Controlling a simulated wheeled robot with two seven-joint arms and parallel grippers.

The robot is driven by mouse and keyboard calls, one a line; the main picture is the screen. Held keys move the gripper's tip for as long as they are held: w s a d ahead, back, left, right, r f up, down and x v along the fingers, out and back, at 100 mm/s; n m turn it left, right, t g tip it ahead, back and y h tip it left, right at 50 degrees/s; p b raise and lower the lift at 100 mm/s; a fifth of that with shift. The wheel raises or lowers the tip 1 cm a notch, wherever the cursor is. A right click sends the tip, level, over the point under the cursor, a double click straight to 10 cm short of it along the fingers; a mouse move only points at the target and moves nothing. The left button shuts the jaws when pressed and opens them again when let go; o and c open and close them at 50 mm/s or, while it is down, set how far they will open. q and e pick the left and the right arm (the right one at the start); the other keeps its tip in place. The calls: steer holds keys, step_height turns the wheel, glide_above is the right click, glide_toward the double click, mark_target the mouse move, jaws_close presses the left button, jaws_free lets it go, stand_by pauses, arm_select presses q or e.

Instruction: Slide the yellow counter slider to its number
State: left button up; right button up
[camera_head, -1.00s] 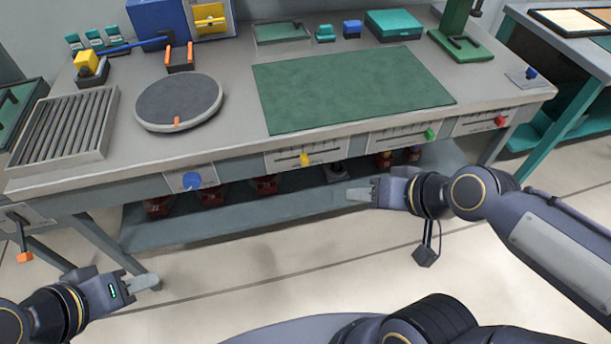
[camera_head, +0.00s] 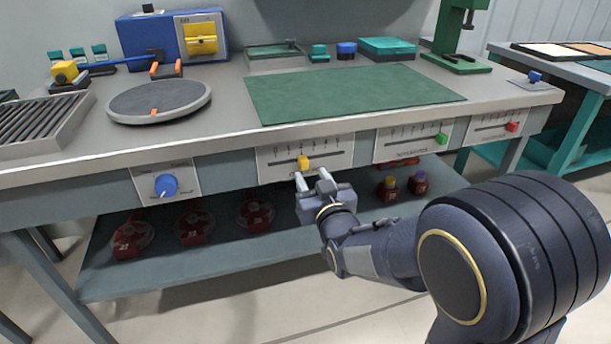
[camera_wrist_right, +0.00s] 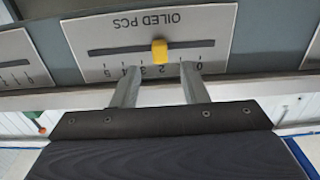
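The yellow counter slider (camera_head: 303,162) sits on a slotted white scale panel (camera_head: 340,143) on the bench's front edge. In the right wrist view the yellow slider (camera_wrist_right: 159,51) shows upside down, close to the 2 mark, on the panel labelled "OILED PCS" (camera_wrist_right: 205,23). My right gripper (camera_head: 311,177) is open just below and in front of the slider. In the wrist view its two fingers (camera_wrist_right: 161,70) are spread to either side of the slider, their tips short of it, with nothing between them. My left gripper is out of view.
A green slider (camera_head: 442,139) and a red slider (camera_head: 512,127) sit on panels to the right. A blue knob (camera_head: 166,186) is to the left. The lower shelf (camera_head: 180,278) holds several red items under the bench. A green mat (camera_head: 350,92) lies on top.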

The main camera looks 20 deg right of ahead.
mark_target(304, 165)
steer(key=w+b, duration=0.1)
steer(key=w, duration=0.4)
steer(key=shift+w+a, duration=0.1)
steer(key=shift+w, duration=0.1)
jaws_close()
